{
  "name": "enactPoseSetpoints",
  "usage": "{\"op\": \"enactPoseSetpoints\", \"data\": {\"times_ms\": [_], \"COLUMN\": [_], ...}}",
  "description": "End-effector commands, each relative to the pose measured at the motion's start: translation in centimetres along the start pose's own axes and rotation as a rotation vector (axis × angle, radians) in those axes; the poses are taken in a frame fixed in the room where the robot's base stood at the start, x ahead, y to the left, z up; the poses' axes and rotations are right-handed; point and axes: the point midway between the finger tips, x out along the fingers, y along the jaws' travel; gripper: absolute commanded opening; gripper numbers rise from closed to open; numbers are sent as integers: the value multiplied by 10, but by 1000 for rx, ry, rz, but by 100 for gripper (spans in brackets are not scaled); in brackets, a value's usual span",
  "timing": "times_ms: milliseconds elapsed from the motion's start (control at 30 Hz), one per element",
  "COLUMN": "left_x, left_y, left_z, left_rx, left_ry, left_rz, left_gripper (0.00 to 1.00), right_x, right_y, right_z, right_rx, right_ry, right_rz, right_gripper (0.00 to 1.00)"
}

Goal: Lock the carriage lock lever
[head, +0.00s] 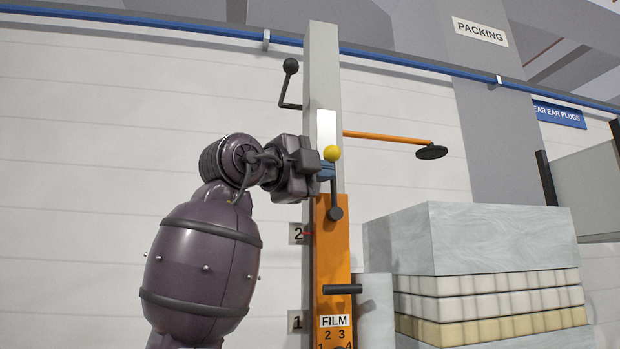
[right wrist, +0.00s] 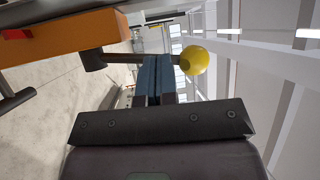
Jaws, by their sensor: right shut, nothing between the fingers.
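The carriage lock lever (head: 336,192) is a dark rod with a yellow ball knob (head: 332,153). It stands about upright, knob up, on a dark pivot near the top of the orange carriage (head: 330,245). My right gripper (head: 328,172) is shut and empty, its blue fingertips at the rod just below the knob. In the right wrist view the shut fingers (right wrist: 155,80) reach to the rod, with the yellow knob (right wrist: 195,60) beside the tips and the orange carriage (right wrist: 60,35) at upper left. I cannot tell whether they touch the rod. My left gripper is not in view.
The grey mast (head: 322,80) rises behind the carriage and carries a black crank handle (head: 290,85). An orange rod with a black disc (head: 431,152) sticks out right of the mast. A wrapped stack (head: 490,240) stands at lower right. The white wall lies behind.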

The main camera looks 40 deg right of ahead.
Motion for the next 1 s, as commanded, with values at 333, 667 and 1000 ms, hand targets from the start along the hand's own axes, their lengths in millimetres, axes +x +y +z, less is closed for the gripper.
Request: {"op": "enactPoseSetpoints", "data": {"times_ms": [333,667,1000], "left_x": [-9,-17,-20], "left_y": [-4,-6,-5], "left_z": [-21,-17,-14], "left_rx": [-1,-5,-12], "left_ry": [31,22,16], "left_rz": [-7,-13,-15], "left_gripper": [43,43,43], "right_x": [22,35,42], "right_y": [-9,-2,2], "right_z": [-16,-20,-22], "right_rx": [160,204,202], "right_ry": [0,1,0], "right_rz": [285,376,374], "right_gripper": [0,0,0]}}
